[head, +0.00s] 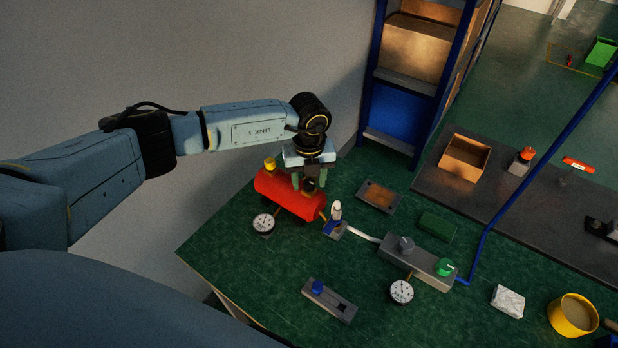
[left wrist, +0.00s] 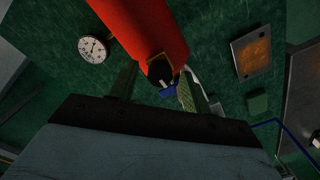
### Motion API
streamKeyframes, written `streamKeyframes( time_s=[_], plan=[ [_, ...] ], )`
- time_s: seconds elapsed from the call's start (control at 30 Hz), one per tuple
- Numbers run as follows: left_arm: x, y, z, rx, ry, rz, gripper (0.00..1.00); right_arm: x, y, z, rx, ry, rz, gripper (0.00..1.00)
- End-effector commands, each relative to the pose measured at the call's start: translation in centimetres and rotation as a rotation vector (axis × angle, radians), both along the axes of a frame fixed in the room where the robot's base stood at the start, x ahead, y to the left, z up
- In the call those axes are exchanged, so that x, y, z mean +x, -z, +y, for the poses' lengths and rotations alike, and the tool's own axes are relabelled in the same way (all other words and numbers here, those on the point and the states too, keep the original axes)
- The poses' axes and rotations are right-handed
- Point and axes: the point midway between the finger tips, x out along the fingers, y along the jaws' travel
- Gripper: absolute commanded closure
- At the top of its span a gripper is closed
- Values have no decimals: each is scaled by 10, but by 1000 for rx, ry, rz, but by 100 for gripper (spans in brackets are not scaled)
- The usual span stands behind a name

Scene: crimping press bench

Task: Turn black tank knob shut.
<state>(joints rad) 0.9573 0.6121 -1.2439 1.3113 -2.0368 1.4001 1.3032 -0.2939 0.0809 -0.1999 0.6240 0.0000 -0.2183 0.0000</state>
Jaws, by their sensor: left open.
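The red tank (head: 284,195) lies on the green bench near its far left edge, and it fills the top of the left wrist view (left wrist: 145,28). The black tank knob (head: 309,186) sits on the tank under my left gripper. In the left wrist view the black knob (left wrist: 160,71), with a pale mark, shows between the two green fingers. My left gripper (head: 309,184) is open, pointing down, with one finger on each side of the knob. I cannot tell whether the fingers touch it. My right gripper is not in view.
A dial gauge (head: 263,223) stands beside the tank. A blue valve block with a white lever (head: 335,222) is right of it, then a grey manifold (head: 420,262) with grey and green knobs. A blue-knobbed block (head: 329,300) lies in front. The bench's front left is clear.

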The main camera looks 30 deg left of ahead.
Motion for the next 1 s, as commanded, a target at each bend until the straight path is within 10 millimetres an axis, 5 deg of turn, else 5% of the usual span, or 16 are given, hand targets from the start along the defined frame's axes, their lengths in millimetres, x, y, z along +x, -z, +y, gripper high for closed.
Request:
streamKeyframes(
  time_s=[0.17, 0.53, 1.0],
  plan=[
    [0, 0, 0, 0, 0, 0, 52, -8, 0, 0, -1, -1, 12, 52],
    [0, 0, 0, 0, 0, 0, 96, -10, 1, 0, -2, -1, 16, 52],
    [0, 0, 0, -1, 132, -1, 96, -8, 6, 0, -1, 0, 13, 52]
  ],
)
